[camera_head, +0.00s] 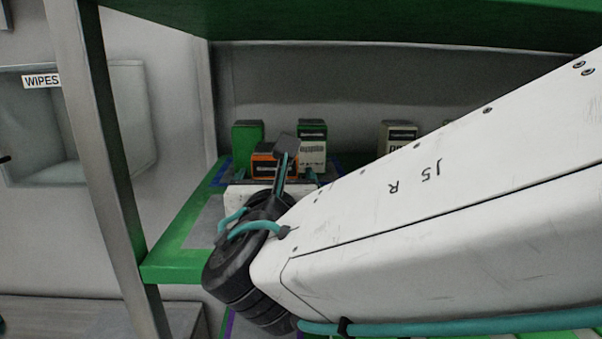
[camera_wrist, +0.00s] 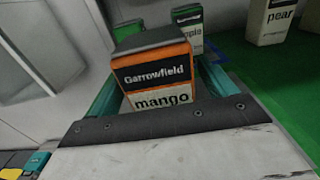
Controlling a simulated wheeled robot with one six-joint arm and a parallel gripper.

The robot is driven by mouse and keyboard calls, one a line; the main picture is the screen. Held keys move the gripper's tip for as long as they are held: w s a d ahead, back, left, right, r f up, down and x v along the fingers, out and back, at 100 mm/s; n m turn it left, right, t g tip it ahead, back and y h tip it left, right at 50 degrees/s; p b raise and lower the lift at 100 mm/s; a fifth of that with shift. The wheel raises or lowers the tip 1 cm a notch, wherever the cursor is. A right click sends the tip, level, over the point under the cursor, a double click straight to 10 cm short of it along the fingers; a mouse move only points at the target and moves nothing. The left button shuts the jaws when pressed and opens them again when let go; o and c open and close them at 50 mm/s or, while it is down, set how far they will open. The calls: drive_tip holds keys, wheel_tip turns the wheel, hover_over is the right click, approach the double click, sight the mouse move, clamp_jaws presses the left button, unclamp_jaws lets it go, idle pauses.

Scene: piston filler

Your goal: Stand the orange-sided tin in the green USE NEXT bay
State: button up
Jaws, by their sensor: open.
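The orange-sided tin (camera_head: 268,163) stands on the shelf, partly hidden by my gripper in the head view. In the wrist view the tin (camera_wrist: 152,75) has a dark top, orange edges and a label reading "Garrowfield mango". My gripper (camera_wrist: 160,92) is open, with one teal finger on each side of the tin; contact cannot be told. In the head view my gripper (camera_head: 287,172) is partly hidden behind my wrist. No USE NEXT label is readable, so I cannot tell which area is that bay.
A green box (camera_head: 247,134) stands behind on the left, and a green-and-white box (camera_head: 313,145) behind on the right. A pale "pear" box (camera_wrist: 272,22) stands farther right. The green shelf (camera_head: 172,258) has an upright post at left and another shelf overhead.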

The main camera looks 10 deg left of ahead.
drive_tip(key=v, duration=0.9)
